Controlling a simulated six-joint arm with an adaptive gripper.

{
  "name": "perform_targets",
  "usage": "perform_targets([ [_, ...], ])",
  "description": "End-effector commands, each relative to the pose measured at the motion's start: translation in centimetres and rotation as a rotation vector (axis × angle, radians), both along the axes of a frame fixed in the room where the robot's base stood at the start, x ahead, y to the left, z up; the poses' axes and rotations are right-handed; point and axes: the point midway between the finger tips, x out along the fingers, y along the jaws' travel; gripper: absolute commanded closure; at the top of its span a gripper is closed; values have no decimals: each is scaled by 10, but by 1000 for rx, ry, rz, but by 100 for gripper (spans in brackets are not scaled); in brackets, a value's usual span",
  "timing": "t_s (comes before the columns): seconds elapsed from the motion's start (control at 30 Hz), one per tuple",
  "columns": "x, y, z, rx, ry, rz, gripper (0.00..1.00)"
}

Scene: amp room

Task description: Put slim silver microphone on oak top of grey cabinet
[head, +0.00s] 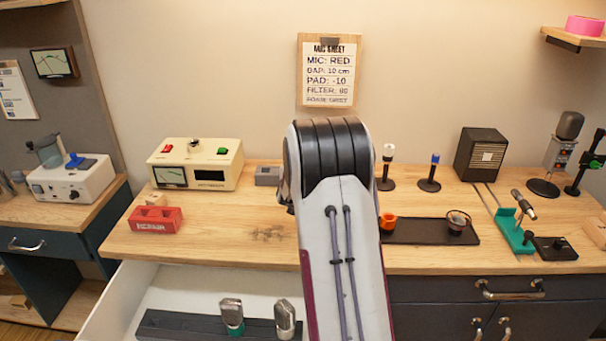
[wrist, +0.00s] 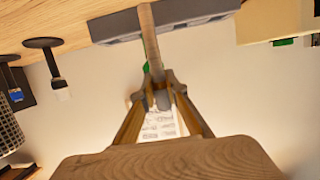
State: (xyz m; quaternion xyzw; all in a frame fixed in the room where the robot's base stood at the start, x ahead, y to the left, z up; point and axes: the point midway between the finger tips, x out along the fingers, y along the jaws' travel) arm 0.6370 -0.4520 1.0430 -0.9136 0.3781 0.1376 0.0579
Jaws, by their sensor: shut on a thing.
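In the wrist view my gripper (wrist: 160,92) is shut on a slim rod-like thing, seemingly the slim silver microphone (wrist: 150,38). It looks tan-silver in this light, and its far end overlaps a grey block (wrist: 185,18). I cannot tell whether they touch. In the head view my arm hides the gripper and the held thing. An oak top (head: 250,232) runs across the scene over dark grey-blue fronts (head: 540,318). Another oak top (head: 75,208) lies on a dark blue cabinet (head: 80,262) at the left.
An open white drawer (head: 125,300) holds two thicker microphones (head: 232,315) (head: 285,318) in a dark tray. Bare wood lies front left.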

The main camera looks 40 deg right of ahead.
Motion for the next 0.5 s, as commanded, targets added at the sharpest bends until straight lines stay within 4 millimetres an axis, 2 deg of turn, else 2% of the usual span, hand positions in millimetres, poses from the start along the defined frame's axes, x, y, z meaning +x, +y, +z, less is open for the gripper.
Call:
perform_targets([
  [0.3, 0, 0, -31, 1, 2, 0, 100],
  [0.5, 0, 0, -35, 0, 0, 0, 100],
])
